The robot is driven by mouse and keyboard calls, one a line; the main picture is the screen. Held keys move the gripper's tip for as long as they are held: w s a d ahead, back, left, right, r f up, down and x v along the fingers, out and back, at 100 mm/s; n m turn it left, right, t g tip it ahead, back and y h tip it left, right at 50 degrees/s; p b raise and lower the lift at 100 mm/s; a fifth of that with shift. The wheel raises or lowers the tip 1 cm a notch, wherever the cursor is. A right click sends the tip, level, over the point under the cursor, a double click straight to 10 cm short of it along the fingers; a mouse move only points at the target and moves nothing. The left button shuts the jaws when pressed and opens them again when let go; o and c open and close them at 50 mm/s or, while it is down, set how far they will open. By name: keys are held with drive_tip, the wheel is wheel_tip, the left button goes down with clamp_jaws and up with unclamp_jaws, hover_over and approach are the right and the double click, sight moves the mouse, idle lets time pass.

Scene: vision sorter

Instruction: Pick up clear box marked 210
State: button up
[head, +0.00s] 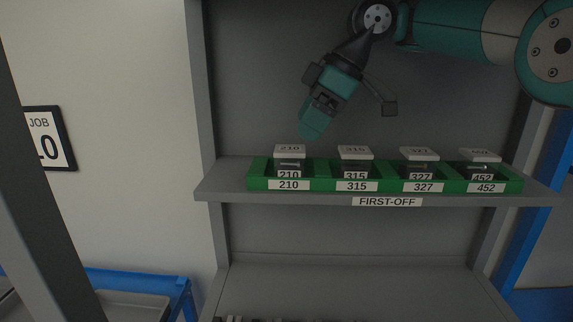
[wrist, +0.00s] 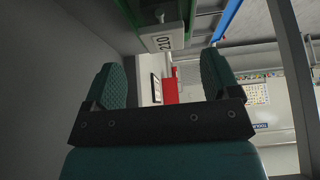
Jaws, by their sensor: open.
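The clear box marked 210 (head: 290,162) stands in the leftmost place of a green tray (head: 352,186) on the shelf. It has a white lid marked 210 and a dark, see-through body with something small inside. My gripper (head: 311,128) is open and empty, above and slightly right of this box and apart from it. In the wrist view my gripper's two green fingers (wrist: 168,85) stand wide apart. The box's white lid marked 210 (wrist: 165,39) shows beyond them, near the top of that view.
Boxes marked 315 (head: 355,163), 327 (head: 420,164) and 452 (head: 480,165) stand to the right in the same tray. The shelf (head: 228,190) carries a FIRST-OFF label. A grey back panel (head: 260,90) is behind. A JOB sign (head: 48,140) hangs on the left wall.

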sight(291, 148)
drive_tip(key=b+x, duration=0.3)
drive_tip(key=x, duration=0.3)
drive_tip(key=shift+s+b, duration=0.15)
drive_tip(key=shift+b, duration=0.15)
drive_tip(key=c, duration=1)
drive_tip(key=shift+r, duration=0.15)
